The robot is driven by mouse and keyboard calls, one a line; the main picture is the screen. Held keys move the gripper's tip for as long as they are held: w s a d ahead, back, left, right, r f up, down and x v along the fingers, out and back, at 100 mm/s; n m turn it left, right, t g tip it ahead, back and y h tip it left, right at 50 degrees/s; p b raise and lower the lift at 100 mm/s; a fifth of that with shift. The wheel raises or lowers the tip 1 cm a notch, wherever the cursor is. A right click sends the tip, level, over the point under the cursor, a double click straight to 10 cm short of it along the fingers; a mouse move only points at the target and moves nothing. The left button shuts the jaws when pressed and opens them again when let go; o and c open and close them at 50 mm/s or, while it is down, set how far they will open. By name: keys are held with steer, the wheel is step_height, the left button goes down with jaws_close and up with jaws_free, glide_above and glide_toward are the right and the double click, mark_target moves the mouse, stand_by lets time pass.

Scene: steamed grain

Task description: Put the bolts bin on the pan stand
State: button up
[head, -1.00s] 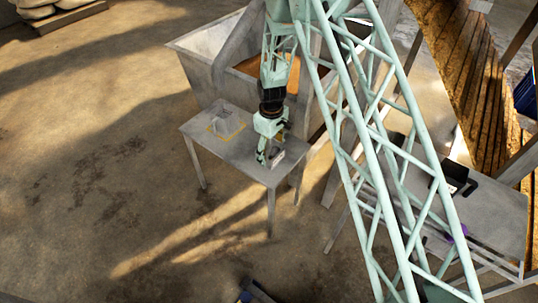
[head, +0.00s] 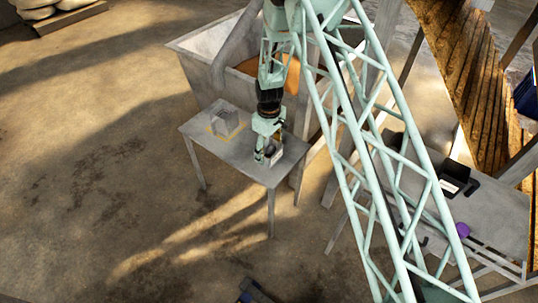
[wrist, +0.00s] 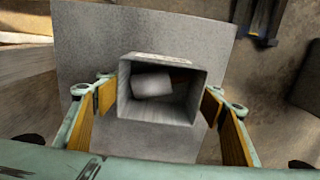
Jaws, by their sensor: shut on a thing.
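My gripper (wrist: 160,103) is shut on a small grey open-topped bin (wrist: 163,61), with one yellow-padded finger at each side. In the wrist view a pale blocky piece (wrist: 152,84) lies inside the bin, and a light label with unreadable writing is on its far rim. In the head view my gripper (head: 268,157) holds the bin over the front right part of a small grey table (head: 240,168). I cannot tell whether the bin touches the tabletop. No marking identifies the pan stand.
A grey boxy object (head: 224,118) stands within a yellow outline at the table's left. A large trough with orange-brown contents (head: 253,66) is behind. A bench at the right holds a black box (head: 458,180) and a purple item (head: 462,230). Open floor lies left.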

steer(key=shift+f, duration=0.6)
steer(key=shift+f, duration=0.1)
steer(key=o, duration=1)
step_height(320, 180, up, 12)
steer(key=p, duration=0.2)
steer(key=shift+r, duration=0.2)
stand_by(0.8)
